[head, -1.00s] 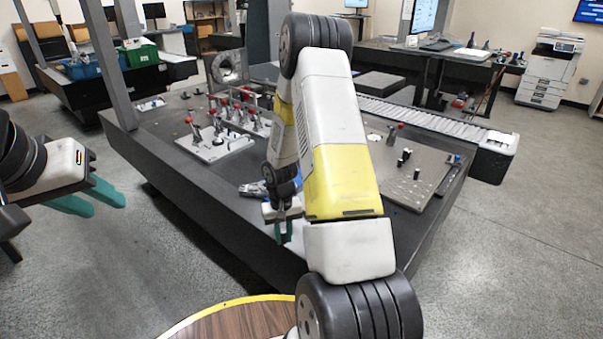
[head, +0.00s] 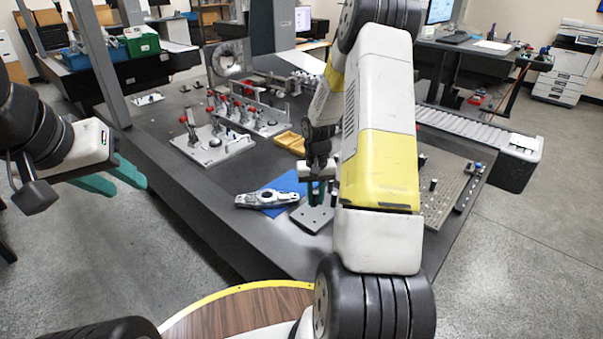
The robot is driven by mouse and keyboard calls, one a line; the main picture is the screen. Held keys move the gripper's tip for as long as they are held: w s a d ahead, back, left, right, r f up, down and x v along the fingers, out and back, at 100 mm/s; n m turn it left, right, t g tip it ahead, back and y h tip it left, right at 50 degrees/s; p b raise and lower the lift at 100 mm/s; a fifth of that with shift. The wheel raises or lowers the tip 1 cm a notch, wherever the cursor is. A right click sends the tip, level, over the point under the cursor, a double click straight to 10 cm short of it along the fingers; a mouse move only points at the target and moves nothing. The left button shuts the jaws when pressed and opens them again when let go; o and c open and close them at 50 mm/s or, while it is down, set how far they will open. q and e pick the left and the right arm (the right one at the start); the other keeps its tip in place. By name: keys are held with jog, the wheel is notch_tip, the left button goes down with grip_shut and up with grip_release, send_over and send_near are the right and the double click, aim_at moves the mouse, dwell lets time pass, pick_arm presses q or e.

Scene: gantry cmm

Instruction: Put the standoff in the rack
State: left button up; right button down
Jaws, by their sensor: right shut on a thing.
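My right gripper (head: 317,193) has teal fingers close together, pointing down over a small grey plate with holes (head: 305,217) near the table's front edge. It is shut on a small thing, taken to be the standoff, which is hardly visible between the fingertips. Whether it touches the plate I cannot tell. My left gripper (head: 115,178) is open and empty, off the table's left side. A dark narrow strip with small pegs (head: 466,187) lies along the table's right edge; it may be the rack. My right arm hides part of the table there.
A silver metal part (head: 267,199) lies on a blue cloth (head: 291,182) left of the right gripper. Yellow blocks (head: 290,143) lie behind. Fixture plates with red-handled clamps (head: 212,143) stand further left. A perforated plate (head: 443,185) with black posts lies right of my arm.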

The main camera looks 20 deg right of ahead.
jog(key=shift+w+d+f, duration=0.1)
jog(key=shift+w+f, duration=0.05)
jog(key=shift+w, duration=0.05)
send_over(315, 215)
jog(key=s+a, duration=0.1)
jog(key=s, duration=0.2)
jog(key=shift+a+f, duration=0.15)
jog(key=shift+f, duration=3)
jog(key=shift+s+f, duration=0.15)
jog(key=shift+f, duration=0.75)
jog(key=c, duration=1.2)
grip_release()
